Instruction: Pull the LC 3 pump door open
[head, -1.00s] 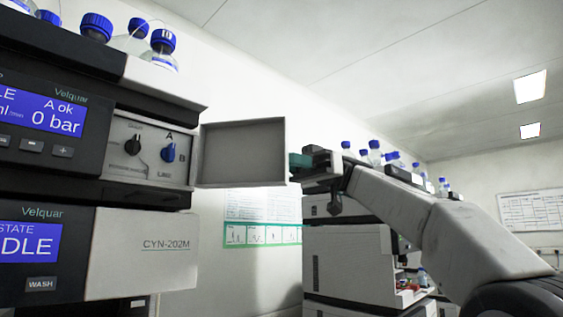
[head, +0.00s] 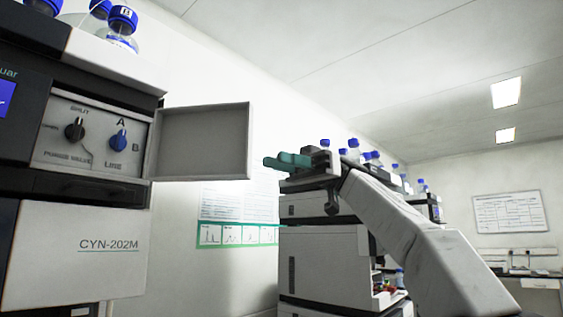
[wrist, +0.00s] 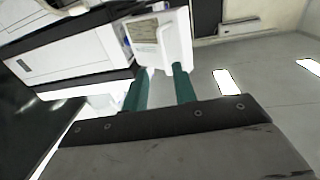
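The pump door (head: 200,142) is a shallow grey panel. It stands swung out to the right of the pump's valve panel (head: 92,137), with its plain inner side showing. The valve panel with its black knob and blue knob is uncovered. No "LC 3" label is readable. My gripper (head: 275,161) has teal fingers and is to the right of the door's free edge, with a gap between them. In the wrist view its two fingers (wrist: 160,72) stand apart, with nothing seen held between them. A white piece with a label shows beyond the fingertips; I cannot tell what it is.
Blue-capped bottles (head: 122,24) stand on top of the stack. A white unit marked CYN-202M (head: 75,265) is below the valve panel. Another instrument stack (head: 325,260) with bottles stands behind my arm. A poster (head: 238,215) hangs on the wall.

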